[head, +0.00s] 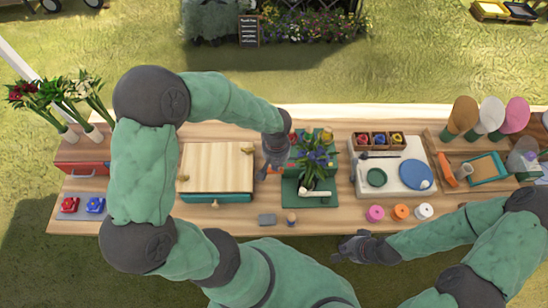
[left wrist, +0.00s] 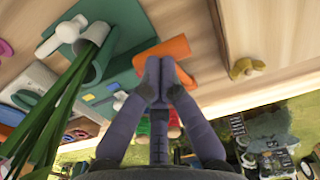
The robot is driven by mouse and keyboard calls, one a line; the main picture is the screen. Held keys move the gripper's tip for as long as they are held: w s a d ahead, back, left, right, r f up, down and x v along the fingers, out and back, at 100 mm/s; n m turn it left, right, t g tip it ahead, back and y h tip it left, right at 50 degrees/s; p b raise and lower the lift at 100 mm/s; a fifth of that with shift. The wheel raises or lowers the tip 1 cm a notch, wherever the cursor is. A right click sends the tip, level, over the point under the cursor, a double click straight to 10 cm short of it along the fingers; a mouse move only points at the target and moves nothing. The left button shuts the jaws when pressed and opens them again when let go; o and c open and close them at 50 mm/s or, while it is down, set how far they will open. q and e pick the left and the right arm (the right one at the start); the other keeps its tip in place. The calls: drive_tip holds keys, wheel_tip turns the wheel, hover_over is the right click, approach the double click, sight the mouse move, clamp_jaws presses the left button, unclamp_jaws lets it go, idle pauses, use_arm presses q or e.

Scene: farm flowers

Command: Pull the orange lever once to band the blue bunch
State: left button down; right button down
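The orange lever (head: 274,171) sticks out from the left side of the green bander (head: 290,190); it also shows in the left wrist view (left wrist: 178,48). The blue bunch (head: 318,157), blue flowers with long green leaves, stands in the bander, its stems (left wrist: 62,112) at left in the left wrist view. My left gripper (head: 272,172) is at the lever. Its fingertips (left wrist: 163,66) are together, overlapping the lever in the wrist view; I cannot tell whether they touch it. My right gripper (head: 342,250) is low in front of the table, empty, its finger opening unclear.
A wooden-topped box (head: 215,168) stands left of the bander. A white board (head: 390,165) with a blue disc lies to the right, with pink, orange and white rolls (head: 400,211) in front. A small grey block (head: 267,219) lies near the front edge.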

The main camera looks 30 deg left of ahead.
use_arm(q)
drive_tip(key=shift+s+d+f+b, duration=0.2)
drive_tip(key=shift+s+f+b, duration=0.05)
drive_tip(key=shift+f+b, duration=0.25)
drive_tip(key=shift+s+d+f+b, duration=0.15)
drive_tip(key=shift+s+f+b, duration=0.1)
drive_tip(key=shift+f+b, duration=0.25)
drive_tip(key=shift+f, duration=0.1)
drive_tip(key=shift+s+d+f+b, duration=0.1)
drive_tip(key=shift+s+f+b, duration=0.1)
drive_tip(key=shift+f+b, duration=0.4)
drive_tip(key=shift+s+d+f+b, duration=0.1)
drive_tip(key=shift+s+f+b, duration=0.05)
drive_tip(key=shift+f+b, duration=0.45)
drive_tip(key=shift+s+d+f+b, duration=0.1)
drive_tip(key=shift+s+f+b, duration=0.1)
drive_tip(key=shift+f+b, duration=0.4)
drive_tip(key=shift+f, duration=0.1)
wheel_tip(320, 180, down, 3)
drive_tip(key=b, duration=0.3)
drive_tip(key=shift+s+d+r, duration=0.1)
drive_tip(key=shift+r, duration=0.1)
wheel_tip(320, 180, up, 15)
drive_tip(key=s+d+p, duration=0.1)
drive_tip(key=p, duration=1)
drive_tip(key=shift+s+r, duration=0.2)
drive_tip(key=shift+s, duration=0.15)
